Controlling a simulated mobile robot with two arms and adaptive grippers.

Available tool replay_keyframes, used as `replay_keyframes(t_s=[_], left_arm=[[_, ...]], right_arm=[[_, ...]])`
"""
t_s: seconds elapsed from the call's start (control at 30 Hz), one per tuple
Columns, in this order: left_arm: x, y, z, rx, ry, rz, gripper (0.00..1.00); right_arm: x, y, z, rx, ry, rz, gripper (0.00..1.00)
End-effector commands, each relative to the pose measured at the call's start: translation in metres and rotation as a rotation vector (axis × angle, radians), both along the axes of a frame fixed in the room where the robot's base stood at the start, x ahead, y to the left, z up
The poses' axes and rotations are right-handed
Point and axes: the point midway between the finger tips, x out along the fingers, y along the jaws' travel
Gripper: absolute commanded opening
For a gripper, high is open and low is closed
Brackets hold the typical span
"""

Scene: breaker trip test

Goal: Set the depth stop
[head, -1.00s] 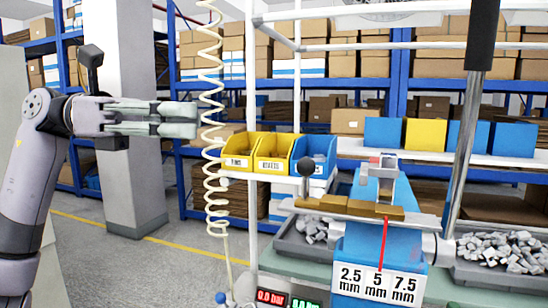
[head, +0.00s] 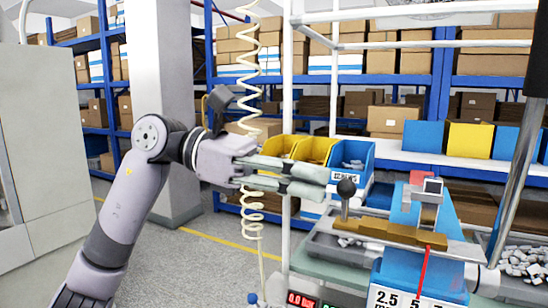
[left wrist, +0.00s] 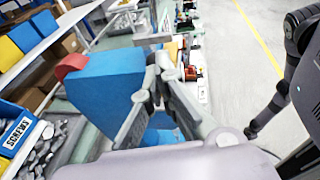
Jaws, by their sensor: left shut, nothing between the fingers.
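The blue depth-stop fixture (head: 445,215) stands at the right of the head view. A brown block (head: 400,233) lies across its metal rail. A lever with a black ball knob (head: 346,187) rises at the rail's left end. A red pointer (head: 424,270) hangs over the scale plate (head: 388,298), near its middle mark; the view cuts off the plate's bottom. My left gripper (head: 322,182) is shut and empty, its fingertips just left of the knob; contact cannot be told. In the left wrist view, the fingers (left wrist: 157,72) lie across a blue body (left wrist: 105,88). My right gripper is not in view.
Yellow bins (head: 316,150) and a blue bin (head: 351,160) stand behind the gripper. Trays of grey parts (head: 520,262) flank the fixture. A coiled hose (head: 252,120) and white frame post (head: 288,100) are close to my left arm. Open floor lies at left.

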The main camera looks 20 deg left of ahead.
Motion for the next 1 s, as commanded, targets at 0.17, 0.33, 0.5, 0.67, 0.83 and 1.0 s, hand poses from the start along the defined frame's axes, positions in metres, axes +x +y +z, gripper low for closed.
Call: replay_keyframes(t_s=[0.17, 0.33, 0.5, 0.67, 0.83, 1.0], left_arm=[[0.001, -0.009, -0.002, 0.001, 0.001, 0.000, 0.00], [0.002, -0.010, -0.003, 0.000, 0.001, 0.000, 0.00], [0.002, -0.010, -0.002, 0.000, 0.001, 0.000, 0.00], [0.001, -0.028, -0.002, 0.002, -0.001, -0.002, 0.00], [-0.001, -0.051, -0.002, 0.001, 0.000, -0.002, 0.00], [-0.001, -0.052, -0.002, 0.000, 0.000, -0.002, 0.00]], right_arm=[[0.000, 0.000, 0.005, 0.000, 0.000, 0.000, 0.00], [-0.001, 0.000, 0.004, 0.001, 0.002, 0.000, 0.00], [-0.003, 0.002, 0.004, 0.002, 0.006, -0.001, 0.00], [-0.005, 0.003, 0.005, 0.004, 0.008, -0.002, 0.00], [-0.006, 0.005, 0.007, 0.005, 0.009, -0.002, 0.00], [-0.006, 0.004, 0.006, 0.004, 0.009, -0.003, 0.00]])
